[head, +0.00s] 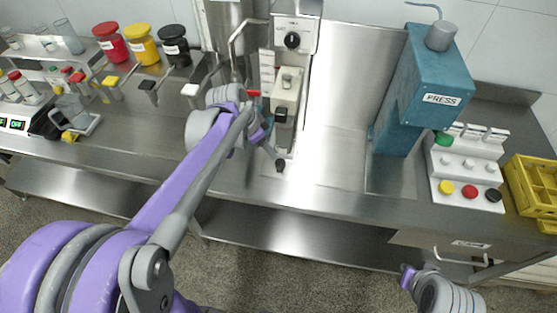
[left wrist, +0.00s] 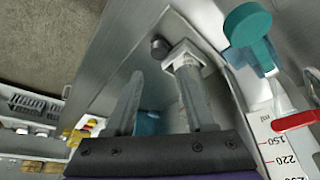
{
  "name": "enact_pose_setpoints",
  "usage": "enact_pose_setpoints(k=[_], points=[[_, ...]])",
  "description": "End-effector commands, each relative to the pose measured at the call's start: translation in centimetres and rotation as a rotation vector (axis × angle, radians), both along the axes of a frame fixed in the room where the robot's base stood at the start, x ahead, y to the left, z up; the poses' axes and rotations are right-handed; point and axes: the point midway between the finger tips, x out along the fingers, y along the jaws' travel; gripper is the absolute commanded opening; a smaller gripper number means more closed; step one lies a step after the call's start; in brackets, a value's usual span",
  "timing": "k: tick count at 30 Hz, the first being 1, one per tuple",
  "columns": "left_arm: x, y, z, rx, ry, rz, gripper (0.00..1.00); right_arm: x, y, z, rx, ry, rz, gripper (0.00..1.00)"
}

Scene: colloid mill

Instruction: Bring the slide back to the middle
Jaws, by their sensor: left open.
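The mill (head: 292,40) stands at the middle of the bench, with a beige sliding part (head: 286,88) on its front beside a white scale (head: 267,75). I cannot tell for sure which part is the slide. A red pointer (left wrist: 293,120) lies across the scale in the left wrist view. A dark round knob (head: 280,165) sits low in front of the mill; it also shows in the left wrist view (left wrist: 160,48), past the fingertips. My left gripper (head: 272,150) is open and empty, close to the mill's lower front.
A teal press (head: 436,85) and a white button panel (head: 467,175) stand to the right. Lidded jars (head: 143,45) and a glass-and-scale area (head: 25,110) are on the left. A teal knob (left wrist: 247,22) is close to my left gripper. Bare bench lies between mill and press.

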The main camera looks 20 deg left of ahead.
Motion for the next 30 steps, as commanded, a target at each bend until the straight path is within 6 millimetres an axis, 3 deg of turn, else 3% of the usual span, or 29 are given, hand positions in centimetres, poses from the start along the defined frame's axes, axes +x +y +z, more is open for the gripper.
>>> enact_pose_setpoints(k=[15,21,30], points=[[2.8,-1.9,-8.1,0.0,0.0,0.0,0.54,-0.5,0.0,-1.0,0.0,0.009,0.0,0.0],[3.3,-2.1,-9.4,0.001,0.0,0.0,0.54,-0.5,0.0,-1.1,0.0,0.01,0.0,0.0],[3.3,-2.2,-9.6,0.0,0.0,0.001,0.53,-0.5,0.0,-1.1,0.0,0.01,0.0,0.0]])
